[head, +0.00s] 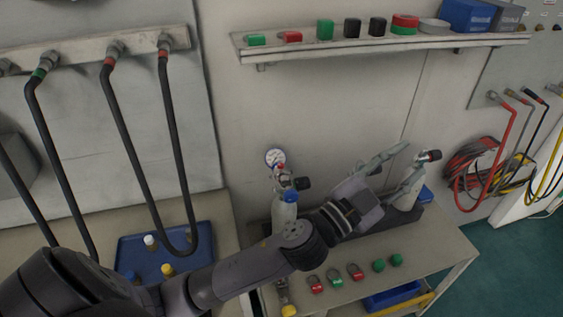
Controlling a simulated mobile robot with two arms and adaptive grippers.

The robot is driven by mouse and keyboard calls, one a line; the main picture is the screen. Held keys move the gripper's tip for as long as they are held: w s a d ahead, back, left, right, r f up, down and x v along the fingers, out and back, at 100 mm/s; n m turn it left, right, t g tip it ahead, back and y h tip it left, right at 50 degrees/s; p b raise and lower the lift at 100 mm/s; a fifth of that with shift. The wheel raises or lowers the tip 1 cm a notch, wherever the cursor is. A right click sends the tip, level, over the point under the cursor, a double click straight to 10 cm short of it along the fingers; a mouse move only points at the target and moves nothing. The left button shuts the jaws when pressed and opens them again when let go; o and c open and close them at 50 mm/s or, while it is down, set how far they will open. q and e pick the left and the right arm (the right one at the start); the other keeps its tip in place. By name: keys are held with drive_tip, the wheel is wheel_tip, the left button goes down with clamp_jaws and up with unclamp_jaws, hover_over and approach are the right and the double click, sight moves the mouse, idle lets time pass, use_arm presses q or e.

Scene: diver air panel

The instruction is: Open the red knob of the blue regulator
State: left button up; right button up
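A grey cylinder (284,211) stands on the bench with a regulator on top. This regulator has a round blue-rimmed gauge (275,157), a blue part (290,196), a dark knob (301,183) and small red details. A second cylinder (405,196) stands to the right, with a fitting (429,156) that shows red and black. My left gripper (411,160) is open, its two fingers apart and pointing right at the top of the second cylinder. Whether they touch it is unclear. No separate red knob can be made out clearly. My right gripper is out of view.
A shelf (380,43) with colored blocks runs above. Red and green shackles and knobs (355,272) lie on the bench front. A blue tray (203,244) is at left below hanging black hoses (125,145). Colored hoses (503,150) hang at right.

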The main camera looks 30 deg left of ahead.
use_arm(q)
drive_tip(key=s+d+r+m+g+h, duration=0.1)
drive_tip(key=d+r+m+g+h, duration=0.2)
drive_tip(key=d+m+h, duration=0.3)
drive_tip(key=s+d+f+m+g+h, duration=0.3)
drive_tip(key=s+d+m+g+h, duration=0.15)
drive_tip(key=m+g, duration=0.6)
drive_tip(key=n+g+y, duration=0.2)
drive_tip(key=g+y, duration=0.2)
drive_tip(key=y, duration=1.9)
approach(281, 165)
drive_tip(key=p+x, duration=0.3)
drive_tip(key=x, duration=0.5)
drive_tip(key=shift+w+a+f, duration=0.1)
drive_tip(key=shift+a+f, duration=0.05)
drive_tip(key=shift+f, duration=0.05)
